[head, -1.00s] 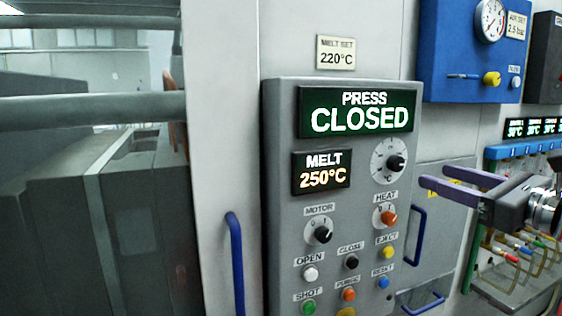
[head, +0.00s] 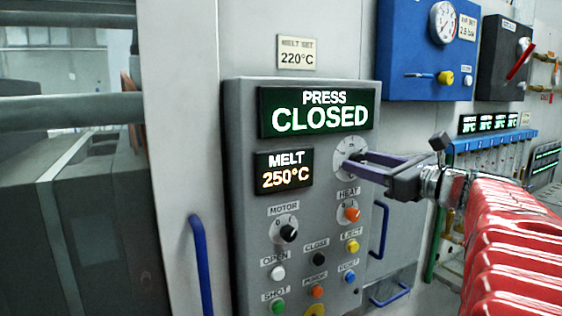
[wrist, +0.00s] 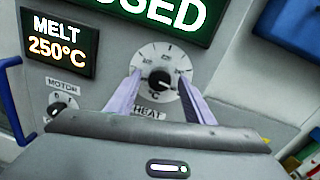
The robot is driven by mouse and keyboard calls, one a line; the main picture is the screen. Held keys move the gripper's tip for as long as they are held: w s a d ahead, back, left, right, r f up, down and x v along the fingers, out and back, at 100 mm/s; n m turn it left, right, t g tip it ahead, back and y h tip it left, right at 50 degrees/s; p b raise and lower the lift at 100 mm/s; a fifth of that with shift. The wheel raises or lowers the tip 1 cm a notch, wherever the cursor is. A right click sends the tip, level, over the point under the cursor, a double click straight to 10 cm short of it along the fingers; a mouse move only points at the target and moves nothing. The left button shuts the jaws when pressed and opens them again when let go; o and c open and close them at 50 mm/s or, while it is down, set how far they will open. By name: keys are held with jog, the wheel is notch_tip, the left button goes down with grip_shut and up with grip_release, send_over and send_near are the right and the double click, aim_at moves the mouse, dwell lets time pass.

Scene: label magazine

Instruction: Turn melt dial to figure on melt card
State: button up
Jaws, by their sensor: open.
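The melt card (head: 297,52) above the panel reads MELT SET 220°C. The melt display (head: 284,171) reads 250°C, and it also shows in the wrist view (wrist: 57,42). The melt dial (wrist: 161,73) is a black knob on a round white scale; in the head view its scale (head: 350,143) is partly covered by my gripper. My gripper (head: 352,161) is open in front of the dial. In the wrist view its two purple fingers (wrist: 160,88) stand one on each side of the knob. I cannot tell whether they touch it.
The grey panel carries a PRESS CLOSED display (head: 318,111), a motor knob (head: 288,232), a heat knob (head: 351,214) just below the dial, and several coloured buttons. A blue handle (head: 201,265) stands left of the panel. A blue air unit (head: 405,50) is up right.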

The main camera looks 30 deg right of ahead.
jog(key=shift+a, duration=0.1)
jog(key=c, duration=1)
jog(key=shift+c, duration=0.2)
jog(key=shift+n, duration=0.3)
jog(key=n, duration=0.8)
jog(key=shift+g, duration=0.3)
jog(key=n, duration=0.4)
jog(key=n+h, duration=0.1)
jog(key=n, duration=0.4)
jog(key=shift+a+f+n, duration=0.15)
jog(key=shift+a+n, duration=0.05)
jog(key=shift+n, duration=0.1)
